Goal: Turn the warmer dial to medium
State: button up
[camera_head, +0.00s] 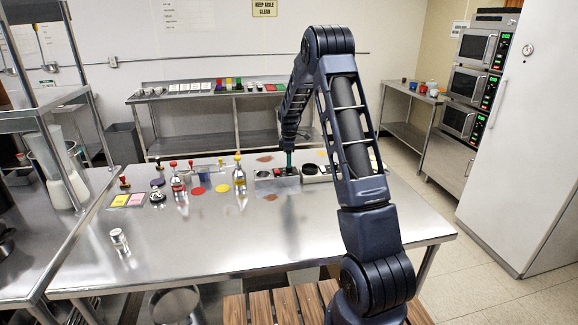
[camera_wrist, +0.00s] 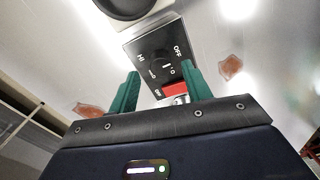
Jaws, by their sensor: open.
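The warmer's black control panel (camera_wrist: 143,42) fills the upper middle of the wrist view, with white lettering that includes HI and OFF. Its small black dial (camera_wrist: 160,66) carries a short white mark. The picture is too small to tell which setting the mark points to. My gripper (camera_wrist: 162,72) has its two green fingers apart, one on each side of the dial. Contact with the dial cannot be made out. In the head view my gripper (camera_head: 289,160) points down over the warmer (camera_head: 311,171) on the steel table, and the arm hides part of it.
A red patch (camera_wrist: 174,90) lies between the fingers below the dial. In the head view, bottles (camera_head: 239,177) and coloured discs stand left of the warmer on the steel table (camera_head: 190,243). A shaker (camera_head: 119,240) stands near the front left. The table's front middle is clear.

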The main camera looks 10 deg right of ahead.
jog(key=shift+s+f, duration=0.1)
jog(key=shift+f, duration=1.25)
jog(key=c, duration=1)
jog(key=shift+m, duration=0.3)
